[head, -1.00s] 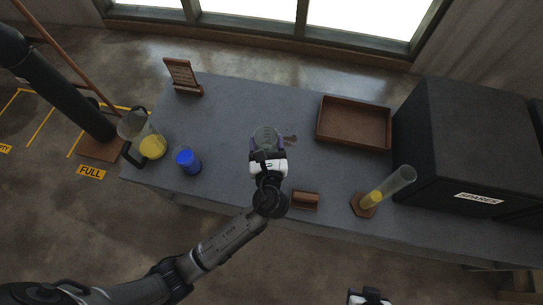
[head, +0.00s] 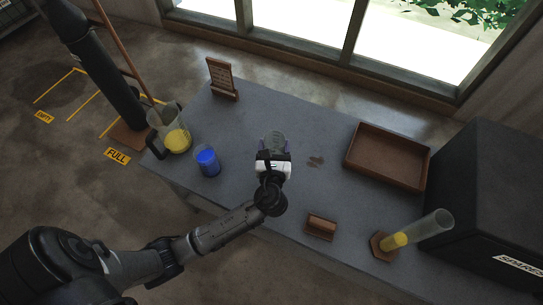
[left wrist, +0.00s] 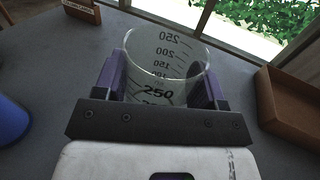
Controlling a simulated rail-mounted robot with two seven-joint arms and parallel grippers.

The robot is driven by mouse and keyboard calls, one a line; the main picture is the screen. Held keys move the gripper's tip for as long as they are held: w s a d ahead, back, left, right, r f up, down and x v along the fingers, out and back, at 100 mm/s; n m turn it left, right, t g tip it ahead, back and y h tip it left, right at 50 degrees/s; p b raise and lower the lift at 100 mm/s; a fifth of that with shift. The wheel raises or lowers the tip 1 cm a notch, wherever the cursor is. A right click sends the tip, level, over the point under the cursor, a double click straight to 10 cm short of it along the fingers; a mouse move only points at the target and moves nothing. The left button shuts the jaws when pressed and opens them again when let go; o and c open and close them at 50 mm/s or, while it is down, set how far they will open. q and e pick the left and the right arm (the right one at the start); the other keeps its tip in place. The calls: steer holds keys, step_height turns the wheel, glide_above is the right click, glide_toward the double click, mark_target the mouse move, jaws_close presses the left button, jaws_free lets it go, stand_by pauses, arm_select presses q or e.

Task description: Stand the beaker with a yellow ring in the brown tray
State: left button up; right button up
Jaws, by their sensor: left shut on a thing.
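My left gripper (head: 273,148) is shut on a clear glass beaker (left wrist: 165,75) with dark volume marks. Its purple fingers are on either side of the glass in the left wrist view. The beaker is upright or nearly so and looks empty; no yellow ring shows on the part I see, and its lower part is hidden. I cannot tell how far it is above the table. The brown tray (head: 382,174) lies empty on the table to the right of the gripper; its edge also shows in the left wrist view (left wrist: 282,100). My right gripper is out of view.

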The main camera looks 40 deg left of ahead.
arm_select(q)
steer(key=shift+a+f, duration=0.4)
steer(key=shift+a, duration=0.2)
step_height(320, 180, down, 4)
steer(key=b, duration=0.3)
steer(key=shift+b, duration=0.35)
steer(key=shift+r, duration=0.1)
steer(key=o, duration=1.1)
steer(key=shift+f, duration=0.2)
steer(key=shift+r, duration=0.15)
